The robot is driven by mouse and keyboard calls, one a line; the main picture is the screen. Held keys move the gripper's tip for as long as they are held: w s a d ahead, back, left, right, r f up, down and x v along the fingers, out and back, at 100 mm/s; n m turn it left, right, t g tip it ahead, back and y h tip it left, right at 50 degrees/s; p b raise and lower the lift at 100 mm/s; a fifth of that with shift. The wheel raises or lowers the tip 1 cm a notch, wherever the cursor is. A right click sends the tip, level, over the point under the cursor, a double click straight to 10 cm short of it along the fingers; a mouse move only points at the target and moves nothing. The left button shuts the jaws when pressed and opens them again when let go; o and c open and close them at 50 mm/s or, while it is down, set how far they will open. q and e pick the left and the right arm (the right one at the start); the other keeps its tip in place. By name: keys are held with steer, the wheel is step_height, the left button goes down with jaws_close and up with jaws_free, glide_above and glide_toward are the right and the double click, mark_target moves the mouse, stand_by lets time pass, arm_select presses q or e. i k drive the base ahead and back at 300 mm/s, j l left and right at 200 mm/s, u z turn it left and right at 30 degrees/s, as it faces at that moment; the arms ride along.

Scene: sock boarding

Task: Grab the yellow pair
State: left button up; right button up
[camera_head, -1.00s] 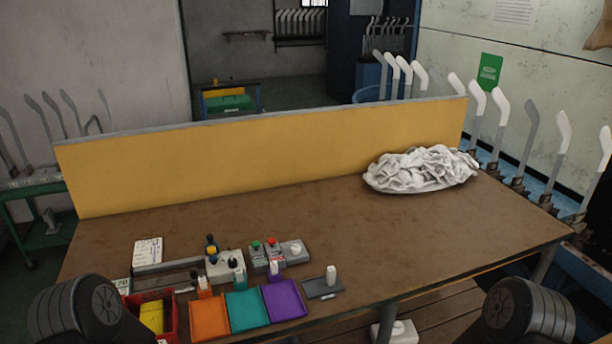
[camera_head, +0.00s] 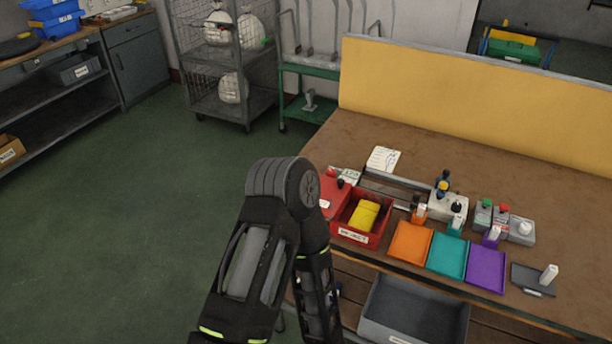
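The yellow pair (camera_head: 365,216) lies as a folded yellow bundle inside a small red bin (camera_head: 343,236) on the brown table. The bin has a white label on its front and stands at the table's left end. One of my arms rises from the bottom of the view just left of the bin, with its upper joint close to the bin's left side in the picture. Neither gripper's fingers show in the view.
Orange (camera_head: 410,242), teal (camera_head: 447,256) and purple (camera_head: 486,270) trays stand right of the bin on the table (camera_head: 440,160). A grey bin (camera_head: 412,312) sits below the table edge. A wire cage cart (camera_head: 228,65) stands behind; the green floor at left is clear.

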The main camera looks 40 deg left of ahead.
mark_target(365, 214)
steer(key=u, duration=1.1)
steer(key=l+z, duration=0.25)
steer(key=j, duration=0.1)
